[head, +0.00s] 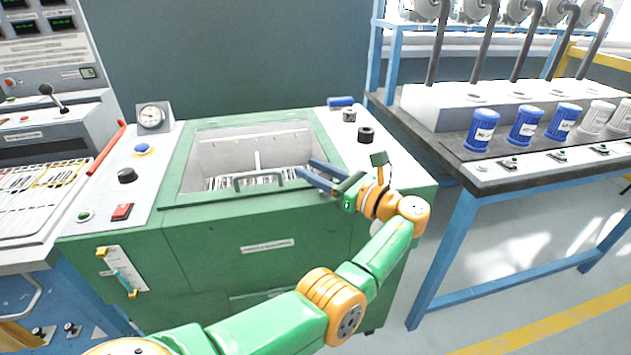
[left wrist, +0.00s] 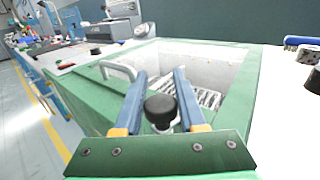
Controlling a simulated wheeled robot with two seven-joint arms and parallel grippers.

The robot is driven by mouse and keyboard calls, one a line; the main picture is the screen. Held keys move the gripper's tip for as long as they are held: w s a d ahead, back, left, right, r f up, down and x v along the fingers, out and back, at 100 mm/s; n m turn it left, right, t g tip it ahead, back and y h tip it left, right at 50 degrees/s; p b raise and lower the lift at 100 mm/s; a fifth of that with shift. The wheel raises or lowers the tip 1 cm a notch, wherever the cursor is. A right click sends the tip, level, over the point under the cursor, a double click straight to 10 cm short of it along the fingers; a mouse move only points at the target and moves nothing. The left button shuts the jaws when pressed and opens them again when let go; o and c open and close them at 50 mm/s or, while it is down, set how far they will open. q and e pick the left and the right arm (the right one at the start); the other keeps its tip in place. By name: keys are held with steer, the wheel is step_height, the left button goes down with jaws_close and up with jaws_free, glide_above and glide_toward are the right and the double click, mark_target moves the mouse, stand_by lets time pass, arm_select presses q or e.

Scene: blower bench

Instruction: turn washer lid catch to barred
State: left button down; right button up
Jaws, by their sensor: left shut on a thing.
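The green washer (head: 190,235) stands in the middle of the head view, with its tub visible through the top. My left gripper (head: 306,167) is at the right front corner of the tub opening, its blue fingers pointing left. In the left wrist view a round black knob (left wrist: 160,107), seemingly the lid catch, sits between the fingers of the left gripper (left wrist: 160,75). The gripper is shut on it. In the head view the gripper hides this knob. No catch marking can be read. My right gripper is not in view.
A black knob (head: 366,135) and a grey one (head: 349,115) stand on the right top panel. A dial gauge (head: 153,117) is at the back left. A bench with blue canisters (head: 482,130) stands to the right.

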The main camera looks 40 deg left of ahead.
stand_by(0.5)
arm_select(q)
steer(key=shift+c, duration=2.4)
jaws_free()
steer(key=shift+a+f, duration=0.1)
steer(key=shift+a, duration=0.05)
